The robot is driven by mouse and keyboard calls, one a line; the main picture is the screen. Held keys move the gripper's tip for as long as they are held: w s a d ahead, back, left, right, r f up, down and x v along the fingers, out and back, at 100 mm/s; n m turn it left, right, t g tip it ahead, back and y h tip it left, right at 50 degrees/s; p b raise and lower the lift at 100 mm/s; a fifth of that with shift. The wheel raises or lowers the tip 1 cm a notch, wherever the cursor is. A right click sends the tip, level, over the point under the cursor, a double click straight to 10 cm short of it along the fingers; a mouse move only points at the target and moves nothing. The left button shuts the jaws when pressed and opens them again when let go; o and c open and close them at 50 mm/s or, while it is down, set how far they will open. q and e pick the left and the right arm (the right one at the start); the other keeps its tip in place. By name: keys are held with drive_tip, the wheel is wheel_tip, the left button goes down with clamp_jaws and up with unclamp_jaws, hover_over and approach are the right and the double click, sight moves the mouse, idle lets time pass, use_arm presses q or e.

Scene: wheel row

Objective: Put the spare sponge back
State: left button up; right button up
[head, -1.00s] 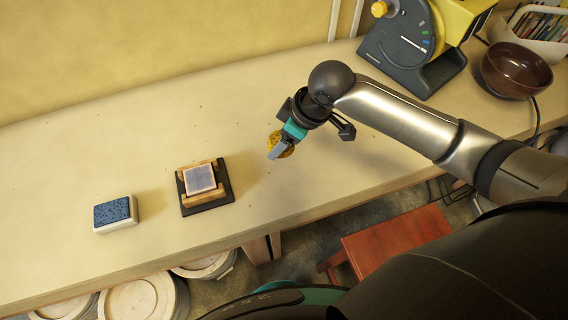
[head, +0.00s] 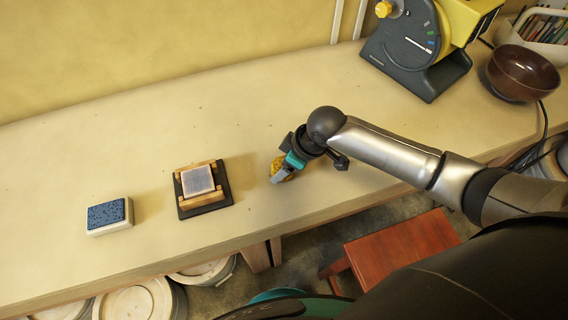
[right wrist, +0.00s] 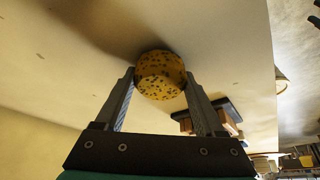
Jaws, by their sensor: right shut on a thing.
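A round yellow sponge with dark specks (right wrist: 160,74) is between the fingers of my right gripper (right wrist: 160,84), which is shut on it. In the head view, my right gripper (head: 281,174) is low over the bench, right of the wooden holder, and partly hides the sponge (head: 278,165). I cannot tell whether the sponge touches the bench top. A blue speckled sponge (head: 107,214) sits on a white block or dish (head: 112,229) at the left. My left gripper is not in view.
A wooden holder with a pale block (head: 197,180) stands on a dark plate (head: 206,208) on the bench (head: 120,140). A yellow and dark grey machine (head: 415,50), a brown bowl (head: 522,72) and a pencil tray (head: 545,35) stand at the right. A red stool (head: 400,248) is below the front edge.

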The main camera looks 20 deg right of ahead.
drive_tip(key=shift+f, duration=0.2)
drive_tip(key=o, duration=1.2)
drive_tip(key=shift+c, duration=0.2)
drive_tip(key=shift+r, duration=0.1)
drive_tip(key=shift+r, duration=0.2)
drive_tip(key=p+v, duration=0.3)
drive_tip(key=v, duration=0.8)
drive_tip(key=shift+r, duration=0.4)
drive_tip(key=shift+d, duration=0.1)
